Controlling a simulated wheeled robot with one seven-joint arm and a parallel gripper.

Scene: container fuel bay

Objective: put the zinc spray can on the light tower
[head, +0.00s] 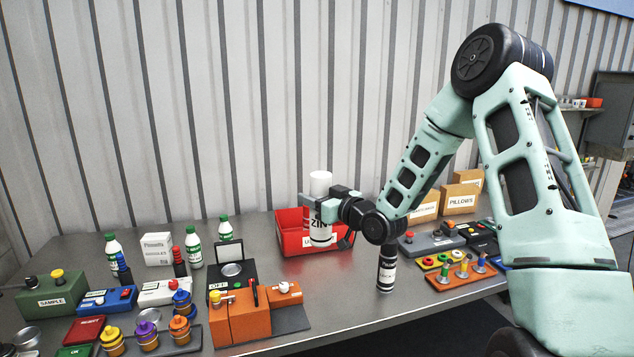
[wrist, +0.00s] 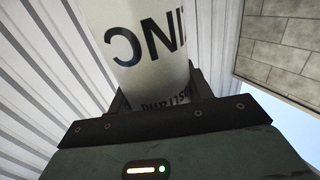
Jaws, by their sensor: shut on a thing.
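The zinc spray can (head: 319,226) is white with a dark "ZIN" label, held upright in the head view. My gripper (head: 316,202) is shut around its upper part. In the head view the can overlaps the red bin (head: 289,239), and it looks raised above the table; I cannot tell its exact height. The wrist view shows the white can body (wrist: 142,45) between my fingers, with large dark letters on it. I cannot make out for certain which thing is the light tower.
A dark labelled can (head: 387,268) stands right of the bin near the table's front edge. White bottles with green caps (head: 195,251), switch boxes and an orange box (head: 245,315) crowd the left. Cartons (head: 459,199) and knob panels fill the right. A corrugated wall (head: 250,100) rises behind.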

